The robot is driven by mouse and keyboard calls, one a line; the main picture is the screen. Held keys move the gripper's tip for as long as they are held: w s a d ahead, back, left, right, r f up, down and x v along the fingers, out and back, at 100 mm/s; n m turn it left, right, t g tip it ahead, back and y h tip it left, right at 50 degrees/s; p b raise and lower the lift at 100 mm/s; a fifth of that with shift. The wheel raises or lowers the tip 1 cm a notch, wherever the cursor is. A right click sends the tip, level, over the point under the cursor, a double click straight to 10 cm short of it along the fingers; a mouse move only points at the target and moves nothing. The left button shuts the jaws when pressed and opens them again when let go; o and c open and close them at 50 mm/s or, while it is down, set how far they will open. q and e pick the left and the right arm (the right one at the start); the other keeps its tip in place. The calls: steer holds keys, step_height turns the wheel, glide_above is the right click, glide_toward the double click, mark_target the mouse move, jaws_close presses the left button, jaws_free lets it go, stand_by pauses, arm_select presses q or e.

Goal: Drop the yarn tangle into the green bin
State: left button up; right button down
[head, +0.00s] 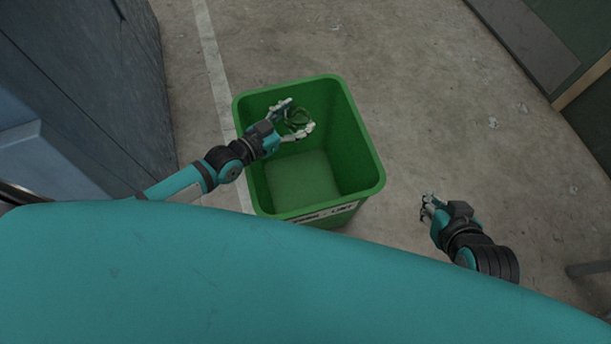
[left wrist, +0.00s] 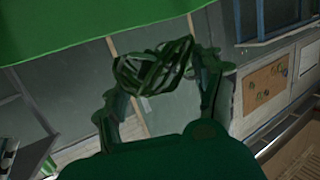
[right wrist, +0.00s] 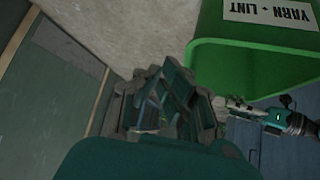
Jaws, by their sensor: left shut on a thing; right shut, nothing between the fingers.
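The green bin (head: 375,165) stands open on the floor in the middle of the head view; its inside looks empty. My left gripper (head: 297,118) is over the bin's opening, shut on the dark green yarn tangle (head: 299,117). In the left wrist view the tangle (left wrist: 155,68) sits between the fingertips as a ball of looped strands. My right gripper (head: 426,207) is shut and empty, to the right of the bin and outside it. In the right wrist view the bin (right wrist: 250,60) carries a white label reading YARN + LINT.
A blue-grey cabinet (head: 90,80) stands at the left. A dark green panel with a wooden edge (head: 560,50) is at the top right. The concrete floor (head: 420,90) right of the bin is mostly clear, with a few small scraps (head: 493,122).

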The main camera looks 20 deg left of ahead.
arm_select(q)
steer(key=shift+f, duration=0.15)
arm_select(e)
steer(key=shift+w+a+r+t, duration=0.2)
steer(key=shift+w+r+t, duration=0.2)
steer(key=shift+w+t, duration=0.15)
arm_select(q)
steer(key=o, duration=1.2)
steer(key=shift+s+a, duration=0.3)
steer(key=shift+s, duration=0.15)
steer(key=v, duration=1.1)
steer(key=shift+d, duration=0.1)
